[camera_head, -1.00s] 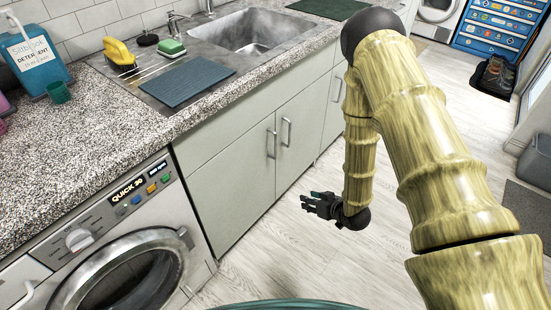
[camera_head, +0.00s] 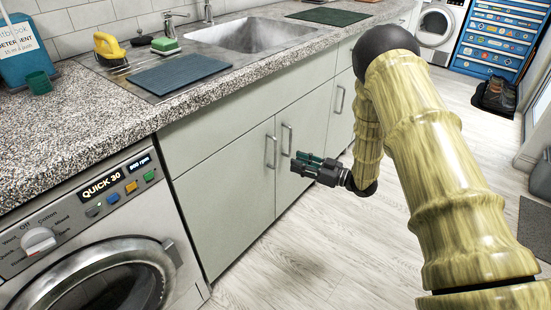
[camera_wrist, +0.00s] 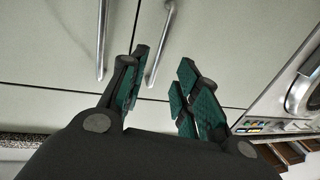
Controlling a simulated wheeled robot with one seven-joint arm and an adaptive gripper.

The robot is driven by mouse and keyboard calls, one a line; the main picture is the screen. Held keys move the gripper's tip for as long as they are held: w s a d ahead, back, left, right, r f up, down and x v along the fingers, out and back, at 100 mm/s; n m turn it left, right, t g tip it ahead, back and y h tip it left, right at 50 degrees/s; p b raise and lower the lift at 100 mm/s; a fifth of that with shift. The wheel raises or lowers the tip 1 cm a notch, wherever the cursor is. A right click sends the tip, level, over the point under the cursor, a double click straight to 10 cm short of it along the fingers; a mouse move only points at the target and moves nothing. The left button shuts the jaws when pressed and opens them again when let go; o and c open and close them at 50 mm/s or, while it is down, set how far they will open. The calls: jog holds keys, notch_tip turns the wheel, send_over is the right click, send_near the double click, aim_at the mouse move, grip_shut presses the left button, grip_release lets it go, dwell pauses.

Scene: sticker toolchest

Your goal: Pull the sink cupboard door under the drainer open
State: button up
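The grey-green sink cupboard door under the drainer (camera_head: 222,190) is shut, with an upright metal bar handle (camera_head: 270,152) near its right edge. The neighbouring door (camera_head: 305,125) is also shut, its handle (camera_head: 287,139) just right of the first. My gripper (camera_head: 295,162) is open and empty, in front of the doors near the handles' lower ends. In the wrist view my gripper (camera_wrist: 165,88) has its dark green fingers spread. The drainer door's handle (camera_wrist: 162,45) appears between and beyond them, apart from them. The other handle (camera_wrist: 102,40) is left of the fingers.
A washing machine (camera_head: 95,225) stands left of the cupboard. The speckled worktop (camera_head: 95,125) overhangs the doors and carries the drainer, a dark mat (camera_head: 180,74) and the sink (camera_head: 255,35). The floor (camera_head: 310,245) before the cupboard is clear.

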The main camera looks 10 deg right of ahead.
jog(key=b, duration=0.2)
send_over(276, 168)
jog(key=shift+w, duration=0.3)
grip_shut()
